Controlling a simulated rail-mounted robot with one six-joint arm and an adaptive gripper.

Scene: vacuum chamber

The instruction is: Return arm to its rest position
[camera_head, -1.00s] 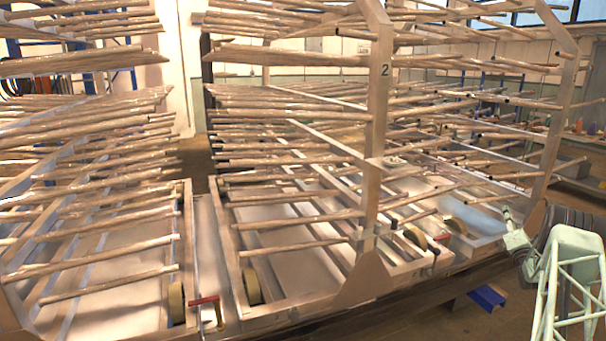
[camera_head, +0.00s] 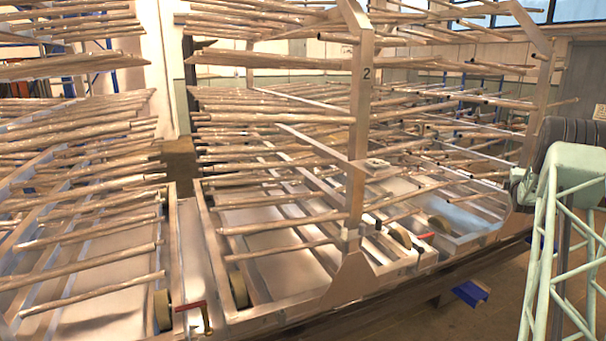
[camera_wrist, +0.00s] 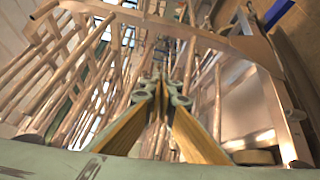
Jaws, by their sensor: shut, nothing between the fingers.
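My gripper (camera_wrist: 162,82) shows in the wrist view, with its two fingers closed together and nothing between them. It points toward a metal rack of long tubes, with no clear contact. My pale green lattice arm (camera_head: 575,240) stands at the right edge of the head view, with a dark arm part above it. The gripper itself cannot be made out in the head view.
A large metal rack with an upright (camera_head: 362,120) marked 2 fills the middle, its many tubes jutting out. Another rack (camera_head: 90,215) stands at left. A blue block (camera_head: 470,292) lies low at right. Open floor (camera_head: 440,325) shows at the lower right.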

